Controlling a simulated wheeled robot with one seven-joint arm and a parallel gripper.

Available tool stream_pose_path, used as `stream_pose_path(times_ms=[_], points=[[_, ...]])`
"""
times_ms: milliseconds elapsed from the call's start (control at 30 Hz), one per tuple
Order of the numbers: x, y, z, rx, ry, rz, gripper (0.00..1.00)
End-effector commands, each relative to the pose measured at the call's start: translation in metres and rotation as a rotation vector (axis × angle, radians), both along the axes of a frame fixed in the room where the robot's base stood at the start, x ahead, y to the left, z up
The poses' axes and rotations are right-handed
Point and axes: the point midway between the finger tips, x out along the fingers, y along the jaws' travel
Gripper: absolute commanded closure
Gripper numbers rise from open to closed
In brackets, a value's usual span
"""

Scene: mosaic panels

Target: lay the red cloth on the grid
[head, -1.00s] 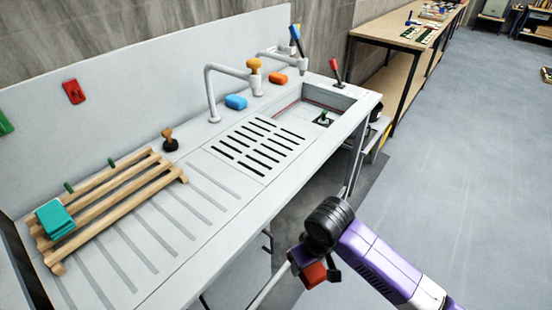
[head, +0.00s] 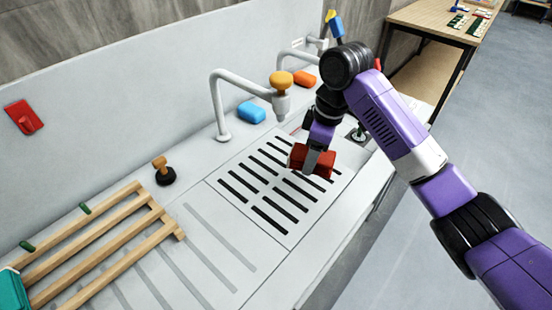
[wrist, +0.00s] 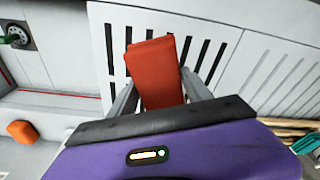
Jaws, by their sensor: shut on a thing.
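The red cloth (head: 298,157) is a folded block between the fingers of my gripper (head: 316,160). My gripper is shut on it and holds it over the right part of the slotted grid (head: 239,199). In the wrist view the cloth (wrist: 157,70) sits between the two fingers, with the dark slots of the grid (wrist: 207,58) behind it on both sides. The cloth seems to be above the grid; the exact gap is hard to tell. My arm hides the basin side of the grid in the head view.
A wooden rack (head: 98,240) with a teal cloth (head: 12,291) lies at left. A black-based brush (head: 164,174), a grey tap (head: 218,105), a blue sponge (head: 251,112) and an orange sponge (head: 304,78) stand along the back. The grooved drainer (head: 213,250) beside the grid is bare.

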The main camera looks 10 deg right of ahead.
Motion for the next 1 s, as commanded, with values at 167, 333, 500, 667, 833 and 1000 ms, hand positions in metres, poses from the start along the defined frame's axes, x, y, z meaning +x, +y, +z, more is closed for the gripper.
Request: stream_pose_path(times_ms=[167, 333, 500, 667, 833, 1000], points=[[0.000, 0.001, -0.013, 0.000, 0.004, 0.008, 0.80], [0.000, 0.001, -0.044, -0.001, 0.004, 0.008, 0.80], [0.001, 0.001, -0.060, 0.000, 0.001, 0.007, 0.80], [0.000, 0.001, -0.073, -0.001, 0.002, 0.007, 0.80], [0.000, 0.001, -0.096, -0.001, 0.002, 0.007, 0.80], [0.001, 0.001, -0.099, -0.001, 0.000, 0.008, 0.80]])
